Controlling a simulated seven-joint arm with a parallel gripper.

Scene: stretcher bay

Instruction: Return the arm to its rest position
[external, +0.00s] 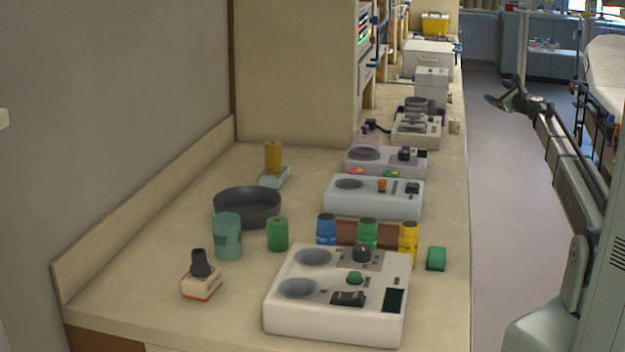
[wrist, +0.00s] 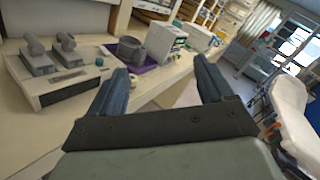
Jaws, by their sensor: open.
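My gripper (external: 511,98) is at the right of the external view, over the floor beyond the counter's right edge. Its fingers point left toward the counter. In the wrist view my gripper (wrist: 155,85) shows two dark blue-grey fingers spread wide apart with nothing between them. It touches no object. My arm runs from it down to the lower right of the external view.
The counter (external: 150,312) carries a white device (external: 335,325), a dark bowl (external: 247,207), several coloured bottles and more devices behind. A stretcher (external: 606,72) stands at the far right. The floor (external: 495,190) between counter and arm is clear.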

